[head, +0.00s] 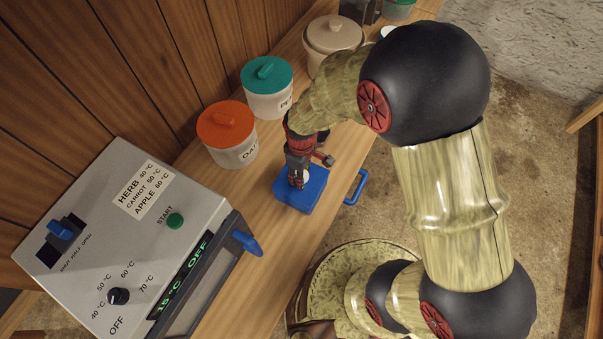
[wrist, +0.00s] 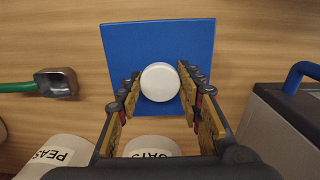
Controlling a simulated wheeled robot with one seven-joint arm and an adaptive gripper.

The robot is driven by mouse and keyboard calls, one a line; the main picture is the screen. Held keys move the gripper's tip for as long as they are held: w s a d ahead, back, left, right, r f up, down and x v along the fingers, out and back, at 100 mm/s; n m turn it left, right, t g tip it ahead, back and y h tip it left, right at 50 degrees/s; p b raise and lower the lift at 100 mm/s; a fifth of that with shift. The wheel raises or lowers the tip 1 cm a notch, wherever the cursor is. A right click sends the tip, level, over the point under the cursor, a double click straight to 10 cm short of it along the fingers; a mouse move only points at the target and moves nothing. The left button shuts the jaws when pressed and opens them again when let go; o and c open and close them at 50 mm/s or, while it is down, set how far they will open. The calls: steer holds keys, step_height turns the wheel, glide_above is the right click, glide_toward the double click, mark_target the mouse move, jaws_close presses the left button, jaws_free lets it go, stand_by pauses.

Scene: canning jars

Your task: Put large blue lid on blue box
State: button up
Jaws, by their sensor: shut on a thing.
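A large blue square lid (wrist: 130,45) with a round white knob (wrist: 160,82) fills the middle of the wrist view. The lid also shows in the head view (head: 306,198), over the wooden counter. My gripper (wrist: 160,86) is shut on the white knob, one finger on each side of it. In the head view my gripper (head: 298,180) points down onto the middle of the lid.
An orange-lidded jar (head: 227,124), a green-lidded jar (head: 267,75) and a beige pot (head: 333,38) stand along the wall. A grey machine (head: 135,225) stands at left. A blue handle (head: 355,188) juts out right of the lid. A green-handled scoop (wrist: 55,82) lies on the counter.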

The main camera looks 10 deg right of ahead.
steer(key=shift+f, duration=0.45)
stand_by(0.3)
steer(key=o, duration=1.2)
step_height(320, 180, up, 12)
stand_by(0.4)
